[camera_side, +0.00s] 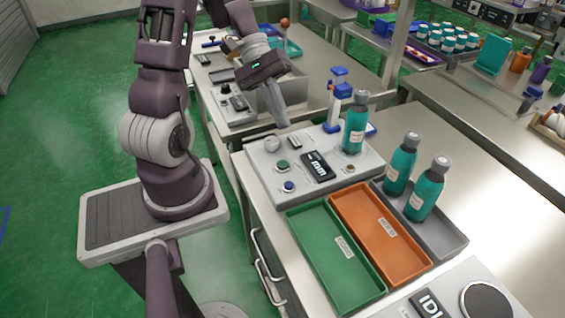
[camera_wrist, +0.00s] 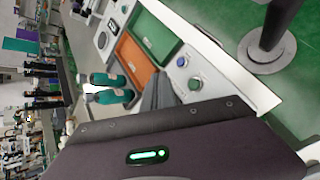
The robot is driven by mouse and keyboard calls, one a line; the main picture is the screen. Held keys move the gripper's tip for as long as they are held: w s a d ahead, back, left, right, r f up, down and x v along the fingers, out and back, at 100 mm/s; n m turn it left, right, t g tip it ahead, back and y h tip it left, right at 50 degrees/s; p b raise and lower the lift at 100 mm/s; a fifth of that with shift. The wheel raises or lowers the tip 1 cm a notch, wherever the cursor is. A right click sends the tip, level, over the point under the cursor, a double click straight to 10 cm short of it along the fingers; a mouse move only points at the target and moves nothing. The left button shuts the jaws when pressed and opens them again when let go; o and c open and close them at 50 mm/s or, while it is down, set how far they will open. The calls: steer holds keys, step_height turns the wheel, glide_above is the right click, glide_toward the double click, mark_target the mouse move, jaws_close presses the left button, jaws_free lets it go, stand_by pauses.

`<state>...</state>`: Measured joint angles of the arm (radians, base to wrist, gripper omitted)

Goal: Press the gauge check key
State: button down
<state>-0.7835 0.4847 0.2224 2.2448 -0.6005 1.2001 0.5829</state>
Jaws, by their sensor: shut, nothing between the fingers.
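The grey control panel (camera_side: 262,182) sits on the bench and carries a green round button (camera_side: 283,166), a blue round button (camera_side: 289,187), a dark display (camera_side: 317,166) and a further round button (camera_side: 347,168) by a bottle. No label is readable, so I cannot tell which one is the gauge check key. My gripper (camera_side: 283,124) is shut and empty, above the panel's far left part near a pale knob (camera_side: 272,143). In the wrist view its fingers hide part of the panel.
A teal bottle (camera_side: 354,130) stands on the panel beside a blue-and-white fixture (camera_side: 336,100). Two teal bottles (camera_side: 401,165) (camera_side: 428,190) stand in a grey tray (camera_side: 450,240). Green (camera_side: 310,240) and orange (camera_side: 365,215) trays lie in front.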

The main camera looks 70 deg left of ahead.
mark_target(280, 161)
steer(key=shift+f, duration=0.1)
steer(key=shift+f, duration=4.3)
steer(key=shift+f, duration=0.15)
steer(key=shift+f, duration=0.3)
steer(key=shift+f, duration=0.4)
steer(key=shift+r, duration=0.85)
